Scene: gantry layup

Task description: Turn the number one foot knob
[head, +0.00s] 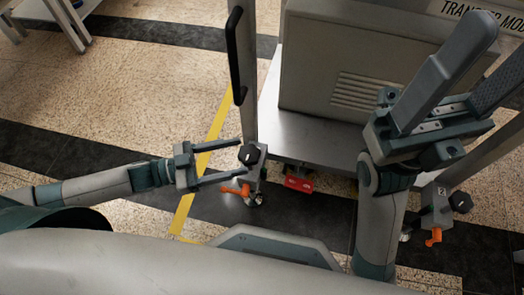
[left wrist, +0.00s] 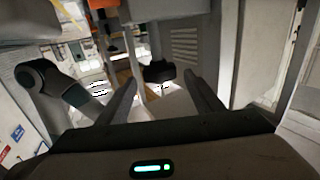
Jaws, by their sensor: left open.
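The number one foot knob (head: 249,154) is a black knob marked 1 on a grey bracket at the cart's near left corner. An orange lever (head: 235,189) sticks out below it. My left gripper (head: 241,157) comes in from the left, open, its fingertips at either side of the knob's near edge. In the left wrist view the black knob (left wrist: 158,72) shows between and just beyond the two fingertips (left wrist: 160,79). I cannot tell whether either finger touches it. My right gripper (head: 500,48) is open and empty, raised at the right.
The number two foot (head: 440,190), with a black knob (head: 461,202) and orange lever (head: 434,237), stands at the right. A red part (head: 298,183) sits under the cart shelf (head: 310,140). A cart post with a black handle (head: 239,55) rises behind the knob.

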